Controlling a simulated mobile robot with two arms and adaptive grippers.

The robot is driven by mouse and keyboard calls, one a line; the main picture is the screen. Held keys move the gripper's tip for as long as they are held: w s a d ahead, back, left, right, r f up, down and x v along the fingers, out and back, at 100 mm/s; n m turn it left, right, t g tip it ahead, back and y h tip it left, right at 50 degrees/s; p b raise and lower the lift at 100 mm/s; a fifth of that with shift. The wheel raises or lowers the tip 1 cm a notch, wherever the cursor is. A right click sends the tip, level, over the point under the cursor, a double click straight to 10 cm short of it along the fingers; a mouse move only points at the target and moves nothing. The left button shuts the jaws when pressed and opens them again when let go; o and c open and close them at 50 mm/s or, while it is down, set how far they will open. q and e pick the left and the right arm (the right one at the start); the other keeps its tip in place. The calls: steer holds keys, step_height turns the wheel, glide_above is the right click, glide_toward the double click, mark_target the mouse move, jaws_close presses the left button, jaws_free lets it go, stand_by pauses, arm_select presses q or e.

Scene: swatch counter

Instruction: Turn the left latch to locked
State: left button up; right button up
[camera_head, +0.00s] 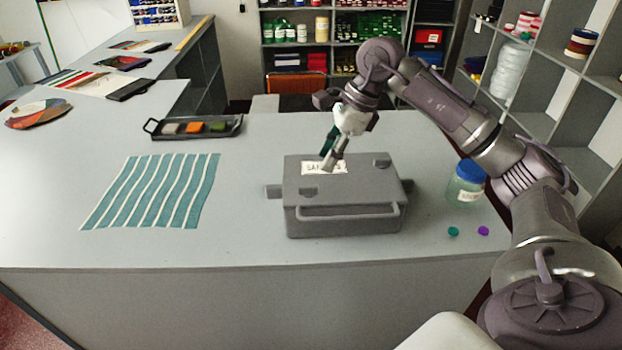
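A grey case (345,222) with a front handle stands on the counter, its lid down. A white label (325,168) with partly hidden lettering is on the lid. A small raised grey piece (308,190), perhaps the left latch, is at the lid's front left. A similar piece (382,163) is at the back right. Grey tabs stick out at the left side (273,191) and right side of the case. My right gripper (330,163) points down over the label, behind the front-left piece. I cannot tell its finger gap or any contact. My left gripper is out of view.
A jar with a blue lid (466,184) stands right of the case, with a green disc (453,231) and a purple disc (483,231) in front. A striped cloth (153,190) lies left, and a black tray (194,128) behind it. The counter's front left is clear.

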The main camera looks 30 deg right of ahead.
mark_target(309, 186)
steer(key=x, duration=0.2)
steer(key=p+x, duration=0.1)
steer(key=x, duration=0.1)
steer(key=shift+w+f, duration=0.1)
steer(key=shift+w, duration=0.3)
steer(key=p+x, duration=0.1)
steer(key=x, duration=0.2)
steer(key=shift+a+f, duration=0.1)
steer(key=shift+f, duration=0.2)
steer(key=shift+a+f, duration=0.1)
steer(key=shift+f, duration=0.2)
steer(key=shift+w+f, duration=0.1)
steer(key=shift+f, duration=0.1)
steer(key=shift+w, duration=0.1)
jaws_close()
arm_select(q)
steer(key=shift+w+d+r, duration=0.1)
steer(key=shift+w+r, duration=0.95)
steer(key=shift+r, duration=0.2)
